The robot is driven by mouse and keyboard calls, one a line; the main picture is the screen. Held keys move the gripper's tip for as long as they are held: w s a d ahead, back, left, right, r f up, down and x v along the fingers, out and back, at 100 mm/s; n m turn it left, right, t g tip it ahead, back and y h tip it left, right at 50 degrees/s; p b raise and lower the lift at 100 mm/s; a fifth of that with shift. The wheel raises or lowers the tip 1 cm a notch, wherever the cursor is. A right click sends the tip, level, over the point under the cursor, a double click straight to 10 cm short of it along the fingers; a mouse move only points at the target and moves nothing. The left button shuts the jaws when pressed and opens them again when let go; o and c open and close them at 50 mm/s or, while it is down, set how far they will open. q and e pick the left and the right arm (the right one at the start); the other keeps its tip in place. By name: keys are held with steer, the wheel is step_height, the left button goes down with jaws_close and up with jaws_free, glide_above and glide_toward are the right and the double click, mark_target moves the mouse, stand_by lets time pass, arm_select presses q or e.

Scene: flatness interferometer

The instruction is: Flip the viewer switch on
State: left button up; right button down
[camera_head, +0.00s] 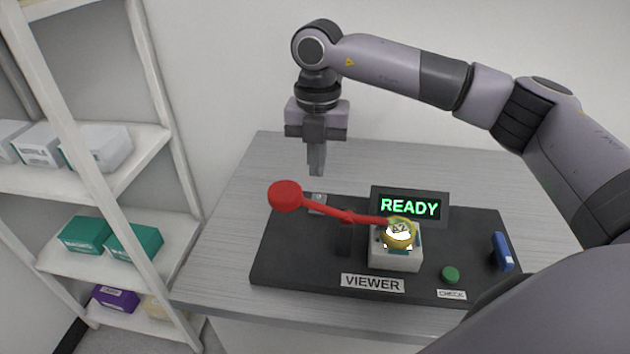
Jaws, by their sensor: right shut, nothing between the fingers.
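The viewer is a dark base plate (290,265) on the table, with a white "VIEWER" label (372,283) at its front. A small pale metal fitting (318,199) sits near its back left, partly behind a red lever (345,214); I cannot tell whether it is the switch or how it is set. The lever's red ball end (285,195) points left. My right gripper (317,172) is shut and empty, pointing down above and behind the fitting, apparently without touching. My left gripper is out of view.
A lit sign (410,207) reads "READY". In front of it, a gold round part (399,233) sits on a pale block (395,259). A green button (450,274) and a blue piece (502,251) are at right. Shelves (100,190) with boxes stand left. The table's (240,205) left side is clear.

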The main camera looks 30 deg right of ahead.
step_height(320, 180, up, 6)
steer(key=shift+s+b, duration=0.2)
steer(key=shift+b, duration=0.15)
steer(key=shift+a, duration=0.1)
steer(key=shift+s, duration=0.1)
